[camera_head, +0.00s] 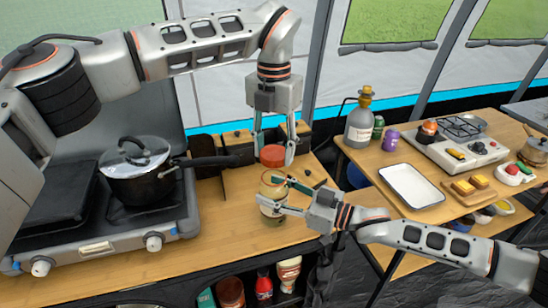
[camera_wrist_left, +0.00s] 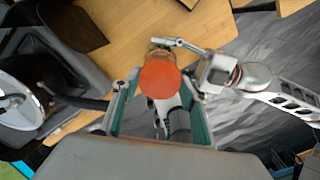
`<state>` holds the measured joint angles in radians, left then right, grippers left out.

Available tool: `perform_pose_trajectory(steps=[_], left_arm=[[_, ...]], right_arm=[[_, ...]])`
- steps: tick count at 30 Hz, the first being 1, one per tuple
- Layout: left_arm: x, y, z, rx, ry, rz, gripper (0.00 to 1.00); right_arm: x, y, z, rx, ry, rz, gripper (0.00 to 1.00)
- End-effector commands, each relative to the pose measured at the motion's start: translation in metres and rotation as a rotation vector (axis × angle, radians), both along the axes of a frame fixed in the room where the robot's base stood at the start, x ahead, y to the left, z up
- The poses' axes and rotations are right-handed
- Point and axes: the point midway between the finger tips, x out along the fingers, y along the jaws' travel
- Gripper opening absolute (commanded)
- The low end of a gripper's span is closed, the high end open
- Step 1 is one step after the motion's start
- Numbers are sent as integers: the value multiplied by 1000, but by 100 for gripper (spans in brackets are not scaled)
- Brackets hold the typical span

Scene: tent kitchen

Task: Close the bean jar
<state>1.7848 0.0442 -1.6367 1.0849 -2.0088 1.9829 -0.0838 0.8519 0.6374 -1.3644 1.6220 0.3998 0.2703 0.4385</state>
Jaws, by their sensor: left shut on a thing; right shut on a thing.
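The bean jar (camera_head: 271,213) is a clear glass jar standing upright on the wooden counter, its mouth uncovered. My right gripper (camera_head: 270,192) comes from the right and is shut around the jar's upper part. The red lid (camera_head: 272,157) is in my left gripper (camera_head: 274,146), which points down and is shut on it. In the left wrist view, the lid (camera_wrist_left: 160,78) sits between the fingers and hides most of the jar.
A black pot (camera_head: 137,170) with a glass lid stands on the stove at left, its handle reaching toward the jar. The counter's (camera_head: 215,250) front edge is close to the jar. A second table at right holds a white tray (camera_head: 411,186), bottle (camera_head: 359,125) and burner.

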Motion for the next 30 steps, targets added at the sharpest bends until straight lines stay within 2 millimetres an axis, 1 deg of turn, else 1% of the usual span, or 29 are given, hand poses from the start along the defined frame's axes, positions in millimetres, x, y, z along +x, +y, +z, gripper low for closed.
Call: perform_pose_trajectory(steps=[1, 4, 21, 30], left_arm=[[0, 0, -7, 1, 2, -2, 34], [0, 0, -15, 0, 1, -1, 34], [0, 0, -17, 0, 0, 0, 34], [0, 0, -31, 0, 2, -1, 34]], right_arm=[[0, 0, 0, 0, 0, 0, 10], [0, 0, 0, 0, 0, 0, 10], [0, 0, 0, 0, 0, 0, 10], [0, 0, 0, 0, 0, 0, 10]])
